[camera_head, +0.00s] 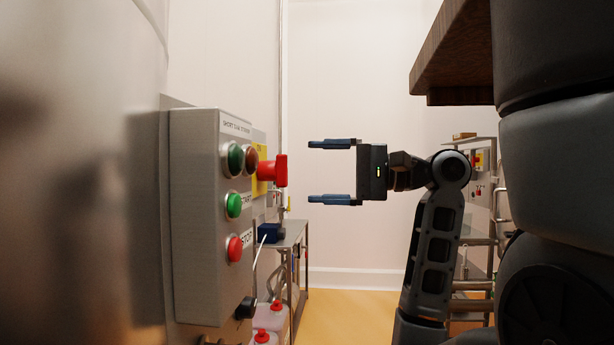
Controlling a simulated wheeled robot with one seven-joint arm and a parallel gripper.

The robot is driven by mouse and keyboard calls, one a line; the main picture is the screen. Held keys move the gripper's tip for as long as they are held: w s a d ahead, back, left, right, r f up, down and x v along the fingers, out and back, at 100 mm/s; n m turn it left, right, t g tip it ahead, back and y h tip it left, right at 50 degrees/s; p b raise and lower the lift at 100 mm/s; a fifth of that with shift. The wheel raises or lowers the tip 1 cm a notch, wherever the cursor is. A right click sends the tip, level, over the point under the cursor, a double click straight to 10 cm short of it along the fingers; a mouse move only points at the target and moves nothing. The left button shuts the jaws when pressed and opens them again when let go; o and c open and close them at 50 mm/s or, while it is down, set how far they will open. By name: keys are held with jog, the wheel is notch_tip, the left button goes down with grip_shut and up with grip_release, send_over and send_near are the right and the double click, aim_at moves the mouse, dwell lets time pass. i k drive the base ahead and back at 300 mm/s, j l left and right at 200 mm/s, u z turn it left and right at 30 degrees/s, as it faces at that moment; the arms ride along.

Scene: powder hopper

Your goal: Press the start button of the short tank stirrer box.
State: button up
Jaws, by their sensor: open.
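The short tank stirrer box (200,225) is a grey control box at the left, with its face turned to the right and its label along the top. The green start button (234,205) sits mid-face, below a dark green lamp (235,159) and a brown-red lamp (250,160). The red stop button (234,248) is below it. A red emergency knob (273,170) on a yellow plate sticks out beyond the lamps. My gripper (334,172) is open and empty, fingers pointing left toward the box, with a clear gap between. It appears about level with the lamps and start button.
A large metal tank wall (75,170) fills the left. A black knob (246,308) is low on the box. A metal cart (296,240) and red-capped containers (272,315) stand behind. A brown wooden slab (450,60) overhangs at upper right. Open floor (350,310) lies below my gripper.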

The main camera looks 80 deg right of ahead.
aim_at(235, 202)
jog(key=k+j, duration=0.8)
